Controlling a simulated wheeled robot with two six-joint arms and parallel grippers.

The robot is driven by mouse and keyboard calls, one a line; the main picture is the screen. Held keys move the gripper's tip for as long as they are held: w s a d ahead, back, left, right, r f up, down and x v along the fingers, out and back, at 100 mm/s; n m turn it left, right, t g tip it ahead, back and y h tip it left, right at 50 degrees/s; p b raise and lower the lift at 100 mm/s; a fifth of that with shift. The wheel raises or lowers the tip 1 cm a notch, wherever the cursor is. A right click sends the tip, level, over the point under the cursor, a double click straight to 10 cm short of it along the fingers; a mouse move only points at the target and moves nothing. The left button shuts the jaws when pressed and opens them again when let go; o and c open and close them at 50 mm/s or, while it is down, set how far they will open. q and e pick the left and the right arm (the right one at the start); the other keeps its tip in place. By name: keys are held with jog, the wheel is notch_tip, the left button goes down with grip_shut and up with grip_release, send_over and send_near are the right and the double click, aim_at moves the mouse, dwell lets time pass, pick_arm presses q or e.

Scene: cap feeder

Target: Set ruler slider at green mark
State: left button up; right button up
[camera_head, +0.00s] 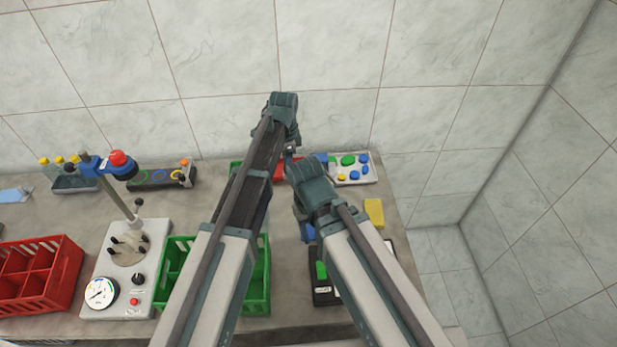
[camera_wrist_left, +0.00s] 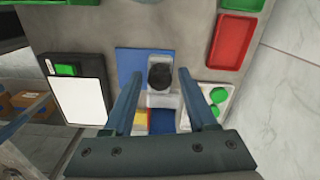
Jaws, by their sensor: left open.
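I cannot clearly make out a ruler, its slider or a green mark in either view. My left gripper (camera_wrist_left: 159,74) is open in the left wrist view, its two fingers apart. Between the fingertips shows a dark round knob (camera_wrist_left: 160,76) on a pale grey piece, beside a blue plate (camera_wrist_left: 129,62). I cannot tell whether the fingers touch it. In the head view my left gripper (camera_head: 283,106) is at the back of the bench, its fingers hidden. My right gripper (camera_head: 313,183) is to its right and nearer, its fingers also hidden.
A white panel (camera_head: 370,175) with coloured ovals and a yellow block (camera_head: 374,212) lie on the right. A black box (camera_head: 323,293) with a green part is partly behind my right arm. A green crate (camera_head: 262,300), gauge stand (camera_head: 119,255) and red crate (camera_head: 62,285) stand left.

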pick_arm(q)
jog(key=shift+r+p, duration=3.95)
jog(key=shift+r, duration=0.1)
jog(key=shift+f, duration=0.1)
jog(key=s+a+n, duration=1.6)
jog(key=s+a, duration=0.1)
jog(key=s, duration=0.1)
jog(key=s+d+f+m+y+b, duration=0.1)
jog(key=s+d+f+m+b, duration=0.2)
jog(key=s+d+f+b, duration=0.3)
jog(key=d+f+b, duration=0.5)
jog(key=shift+m, duration=0.3)
